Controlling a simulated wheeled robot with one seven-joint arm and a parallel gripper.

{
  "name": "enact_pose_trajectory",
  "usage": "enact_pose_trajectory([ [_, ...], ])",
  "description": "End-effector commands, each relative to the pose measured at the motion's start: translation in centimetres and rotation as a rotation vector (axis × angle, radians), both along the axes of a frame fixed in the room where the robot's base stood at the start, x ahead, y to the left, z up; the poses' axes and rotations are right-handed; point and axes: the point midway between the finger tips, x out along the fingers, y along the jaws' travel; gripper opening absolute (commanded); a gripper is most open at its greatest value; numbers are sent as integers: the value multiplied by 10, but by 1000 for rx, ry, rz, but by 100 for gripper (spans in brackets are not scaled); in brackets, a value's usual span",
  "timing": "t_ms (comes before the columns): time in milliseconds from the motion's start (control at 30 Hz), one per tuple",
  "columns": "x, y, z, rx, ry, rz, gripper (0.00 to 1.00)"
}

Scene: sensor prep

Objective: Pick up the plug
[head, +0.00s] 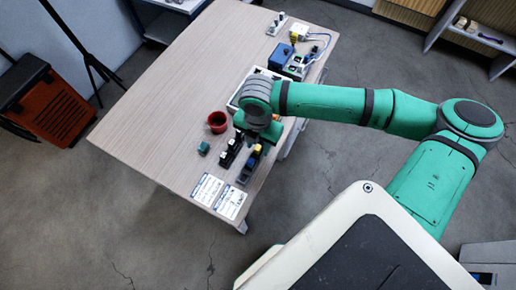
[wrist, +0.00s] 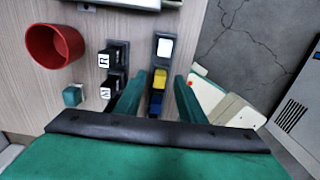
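My gripper (wrist: 158,86) is open, its two green fingers spread on either side of a narrow black holder (wrist: 154,66). A yellow block (wrist: 160,78) and a blue block (wrist: 156,102) show between the fingers, with a white-topped piece (wrist: 164,47) farther along the holder. I cannot tell for sure which piece is the plug, or how high the fingers are above it. In the head view my gripper (head: 262,134) is over the table's right edge, partly hiding the holder; the yellow block (head: 257,148) shows just below it.
A second black holder (wrist: 115,68) with lettered blocks stands close left of the left finger. A red cup (wrist: 55,45) and a small teal cube (wrist: 72,95) are farther left. White cards (head: 207,189) lie near the table's front edge. The table's (head: 160,110) left side is clear.

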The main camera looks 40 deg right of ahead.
Motion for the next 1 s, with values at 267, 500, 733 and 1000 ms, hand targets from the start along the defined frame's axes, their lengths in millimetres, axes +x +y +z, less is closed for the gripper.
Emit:
enact_pose_trajectory([
  [267, 0, 0, -7, 0, -1, 1, 36],
  [500, 0, 0, -7, 0, 0, 0, 0],
  [733, 0, 0, -7, 0, -1, 0, 0],
  [1000, 0, 0, 17, -1, -3, 1, 0],
])
